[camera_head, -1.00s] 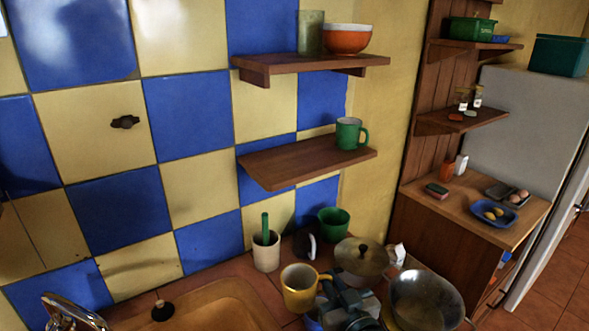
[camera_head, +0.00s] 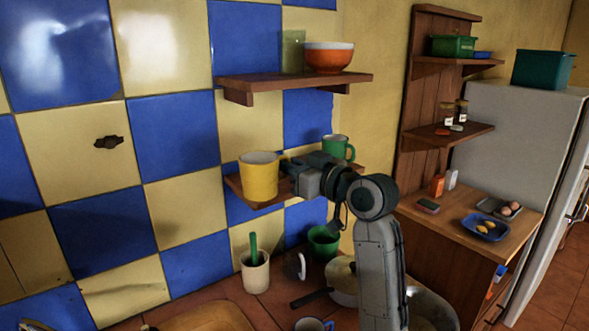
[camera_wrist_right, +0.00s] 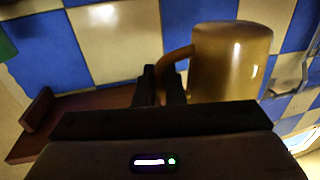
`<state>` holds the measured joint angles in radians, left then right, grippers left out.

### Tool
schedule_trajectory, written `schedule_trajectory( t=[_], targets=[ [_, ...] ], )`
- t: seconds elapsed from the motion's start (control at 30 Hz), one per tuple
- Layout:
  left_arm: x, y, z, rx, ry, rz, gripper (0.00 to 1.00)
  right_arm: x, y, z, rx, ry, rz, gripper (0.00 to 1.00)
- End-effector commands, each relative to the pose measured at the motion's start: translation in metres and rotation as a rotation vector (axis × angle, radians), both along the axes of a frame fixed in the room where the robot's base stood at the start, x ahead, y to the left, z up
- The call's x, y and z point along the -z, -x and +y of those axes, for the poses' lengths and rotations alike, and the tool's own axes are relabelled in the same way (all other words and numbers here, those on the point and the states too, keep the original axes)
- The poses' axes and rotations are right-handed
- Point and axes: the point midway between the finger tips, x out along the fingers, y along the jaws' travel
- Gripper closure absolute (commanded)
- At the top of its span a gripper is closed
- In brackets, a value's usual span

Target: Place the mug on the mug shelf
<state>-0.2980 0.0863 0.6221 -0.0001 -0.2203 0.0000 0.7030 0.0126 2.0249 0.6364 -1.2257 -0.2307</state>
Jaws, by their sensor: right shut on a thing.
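The yellow mug (camera_head: 259,176) is upright at the left end of the lower wall shelf (camera_head: 236,188) in the head view. Whether its base touches the board I cannot tell. My right gripper (camera_head: 288,168) is shut on the mug's handle, with its arm coming up from below right. In the right wrist view the fingers (camera_wrist_right: 160,84) close on the handle, and the mug (camera_wrist_right: 231,62) hangs out to the right of them. The shelf board (camera_wrist_right: 100,98) lies to the left there. A green mug (camera_head: 337,148) stands at the shelf's right end. My left gripper is not in view.
An upper shelf (camera_head: 300,82) holds a green glass (camera_head: 292,52) and an orange bowl (camera_head: 330,58). On the counter below stand a cream holder (camera_head: 255,272), a green cup (camera_head: 323,243) and a lidded pot (camera_head: 342,278). My arm hides the shelf's middle.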

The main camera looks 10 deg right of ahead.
Motion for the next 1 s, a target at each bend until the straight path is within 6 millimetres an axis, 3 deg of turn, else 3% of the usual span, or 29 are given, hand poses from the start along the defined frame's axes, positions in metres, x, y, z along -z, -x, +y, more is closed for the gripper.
schedule_trajectory(
  t=[0.17, 0.5, 0.8, 1.0],
  targets=[
    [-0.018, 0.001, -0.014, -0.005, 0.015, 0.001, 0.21, -0.001, -0.043, -0.010, 0.002, -0.001, 0.006, 1.00],
    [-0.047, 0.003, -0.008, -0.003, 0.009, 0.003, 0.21, 0.008, -0.124, -0.027, 0.002, -0.002, 0.004, 1.00],
    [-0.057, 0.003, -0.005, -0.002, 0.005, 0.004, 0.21, 0.012, -0.150, -0.032, 0.002, -0.003, 0.001, 1.00],
    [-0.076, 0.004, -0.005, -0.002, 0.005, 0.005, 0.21, 0.042, -0.147, -0.031, 0.001, -0.002, 0.002, 1.00]
  ],
)
